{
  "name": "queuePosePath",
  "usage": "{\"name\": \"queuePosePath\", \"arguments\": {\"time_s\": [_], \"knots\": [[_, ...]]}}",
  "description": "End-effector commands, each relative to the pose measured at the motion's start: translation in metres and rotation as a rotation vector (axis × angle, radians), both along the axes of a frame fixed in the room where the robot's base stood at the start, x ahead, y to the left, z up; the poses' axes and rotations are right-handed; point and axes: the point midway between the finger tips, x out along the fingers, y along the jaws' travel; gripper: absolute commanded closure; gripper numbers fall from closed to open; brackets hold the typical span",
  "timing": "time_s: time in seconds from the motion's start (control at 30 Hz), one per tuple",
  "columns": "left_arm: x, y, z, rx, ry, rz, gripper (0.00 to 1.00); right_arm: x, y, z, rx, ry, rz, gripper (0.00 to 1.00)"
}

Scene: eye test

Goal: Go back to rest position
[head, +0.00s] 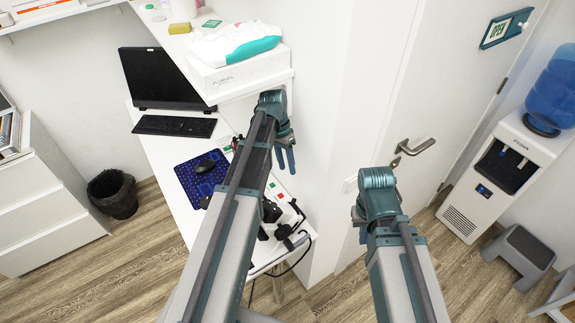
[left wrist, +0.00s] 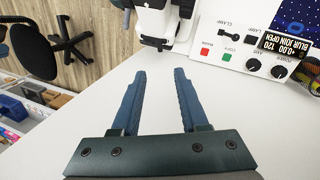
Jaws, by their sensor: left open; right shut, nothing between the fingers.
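My left gripper (head: 286,158) is in the middle of the head view, above the white desk, beside the white wall edge. In the left wrist view my left gripper (left wrist: 160,75) is open, with its two blue fingers apart and only bare white desk top (left wrist: 150,120) between them. My right gripper (head: 359,220) is further right in the head view, in front of the door. Its fingers are small and partly hidden by the arm, and it appears shut and empty.
An instrument panel with knobs (left wrist: 260,50) stands on the desk, close beyond the left fingers. A keyboard (head: 174,126), a laptop (head: 160,78) and a blue mouse mat (head: 188,184) lie left of my left arm. A water dispenser (head: 490,180) and grey stool (head: 520,252) stand right.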

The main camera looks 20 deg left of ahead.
Motion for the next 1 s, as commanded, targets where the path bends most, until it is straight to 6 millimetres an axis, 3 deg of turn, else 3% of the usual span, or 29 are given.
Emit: {"name": "queuePosePath", "arguments": {"time_s": [0.47, 0.93, 1.0], "knots": [[-0.007, -0.003, -0.001, 0.009, -0.003, 0.012, 0.56, 0.000, 0.000, -0.001, 0.000, 0.000, 0.000, 1.00], [-0.128, -0.048, -0.007, 0.220, -0.152, 0.414, 0.56, 0.000, 0.000, -0.001, 0.000, 0.000, 0.000, 1.00], [-0.124, -0.064, -0.020, 0.231, -0.146, 0.375, 0.56, 0.000, 0.000, -0.014, 0.000, 0.000, 0.000, 1.00]]}}
